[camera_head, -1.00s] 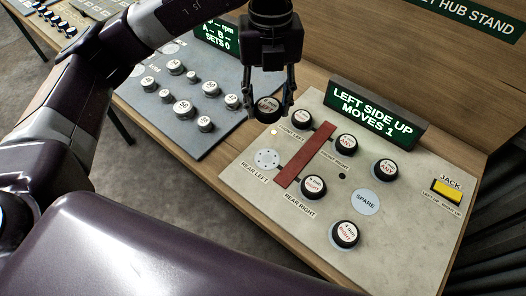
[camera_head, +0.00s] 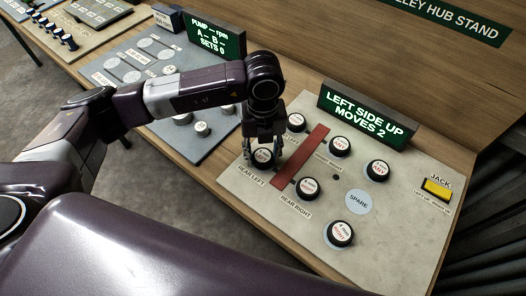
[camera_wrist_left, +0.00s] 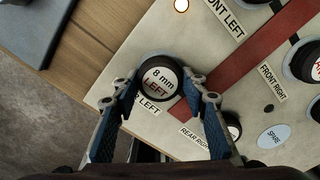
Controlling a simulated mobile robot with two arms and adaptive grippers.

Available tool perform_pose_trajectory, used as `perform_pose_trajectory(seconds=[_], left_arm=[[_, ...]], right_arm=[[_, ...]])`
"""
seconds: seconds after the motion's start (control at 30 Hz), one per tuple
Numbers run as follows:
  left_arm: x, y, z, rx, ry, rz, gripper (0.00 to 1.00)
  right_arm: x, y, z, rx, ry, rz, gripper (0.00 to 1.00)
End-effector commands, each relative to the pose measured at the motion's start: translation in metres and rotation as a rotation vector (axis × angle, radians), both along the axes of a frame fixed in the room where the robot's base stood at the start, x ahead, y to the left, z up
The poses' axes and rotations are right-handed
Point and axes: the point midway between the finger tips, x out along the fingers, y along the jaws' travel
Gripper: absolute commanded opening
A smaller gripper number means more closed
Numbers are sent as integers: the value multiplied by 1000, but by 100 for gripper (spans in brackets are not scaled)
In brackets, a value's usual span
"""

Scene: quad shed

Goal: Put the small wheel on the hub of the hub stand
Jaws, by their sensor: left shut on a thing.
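The hub stand is a pale board (camera_head: 400,215) with a red bar and labelled hub places. My left gripper (camera_head: 264,160) is over the rear left place, shut on a black wheel (camera_wrist_left: 158,77) marked "8 mm LEFT". The wheel sits low at that place; the gripper hides whether it is fully seated. Other black wheels stand at front left (camera_head: 296,122), front right (camera_head: 340,146) and rear right (camera_head: 307,188). One marked "ANY" (camera_head: 377,170) and a "4 mm RIGHT" wheel (camera_head: 340,233) stand to the right. My right gripper is not in view.
The round "SPARE" place (camera_head: 358,201) is bare. A green display (camera_head: 367,114) reads "LEFT SIDE UP MOVES 2". A yellow jack switch (camera_head: 437,188) is at the right. A grey pump board (camera_head: 150,85) with several knobs lies to the left.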

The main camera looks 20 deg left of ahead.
Motion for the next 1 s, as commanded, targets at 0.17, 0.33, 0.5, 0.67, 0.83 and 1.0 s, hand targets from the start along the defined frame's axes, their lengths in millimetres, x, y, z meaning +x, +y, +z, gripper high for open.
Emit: perform_pose_trajectory(seconds=[0.17, 0.33, 0.5, 0.67, 0.83, 1.0], left_arm=[[1, -1, -1, -1, -3, -1, 15], [1, -1, -5, -1, -2, -1, 15], [0, -1, -4, -1, -2, 0, 55], [0, -1, -4, -1, -2, 0, 57], [1, -1, -2, -1, -2, 0, 57], [2, -1, 13, -3, -7, -1, 57]], right_arm=[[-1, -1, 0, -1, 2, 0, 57], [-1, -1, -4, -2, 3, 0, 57], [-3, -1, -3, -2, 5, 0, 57], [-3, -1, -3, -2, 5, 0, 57], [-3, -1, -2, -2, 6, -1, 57], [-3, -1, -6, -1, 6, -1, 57]])
